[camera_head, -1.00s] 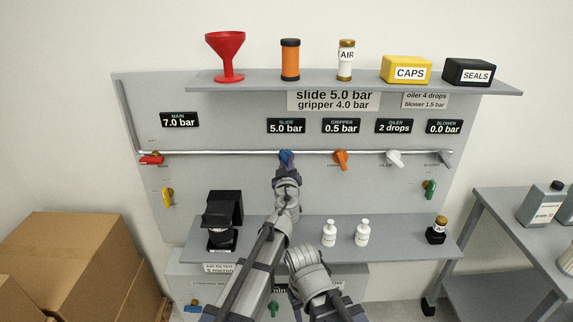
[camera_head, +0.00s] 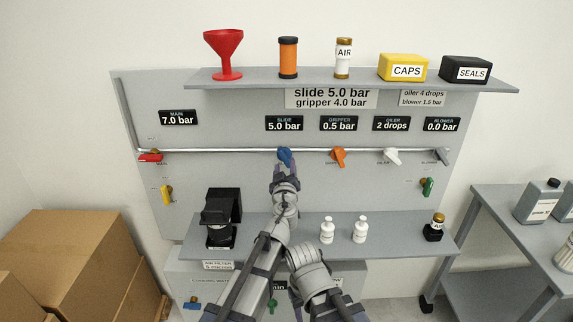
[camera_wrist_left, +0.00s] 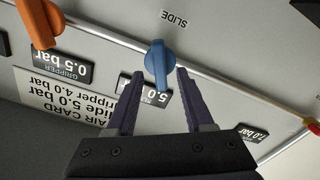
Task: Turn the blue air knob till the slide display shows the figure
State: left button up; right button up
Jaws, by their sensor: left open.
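The blue knob (camera_head: 284,155) sits on the rail under the slide display (camera_head: 284,123), which reads 5.0 bar. The card (camera_head: 333,98) above says slide 5.0 bar, gripper 4.0 bar. My left gripper (camera_head: 284,170) is just below the knob. In the left wrist view the blue knob (camera_wrist_left: 157,62) lies just ahead of the fingertips (camera_wrist_left: 160,74); the open fingers are apart from it, one towards each side. My right arm shows at the bottom, but I cannot make out its gripper.
An orange knob (camera_head: 338,157) under the 0.5 bar display and a white knob (camera_head: 392,156) are to the right on the rail. A red handle (camera_head: 150,157) is at left. A lower shelf holds a black device (camera_head: 221,218) and white bottles (camera_head: 327,230).

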pick_arm(q)
jog(key=s, duration=0.4)
pick_arm(e)
jog(key=shift+s+d, duration=0.4)
jog(key=shift+s, duration=0.1)
pick_arm(q)
jog(key=shift+a, duration=0.1)
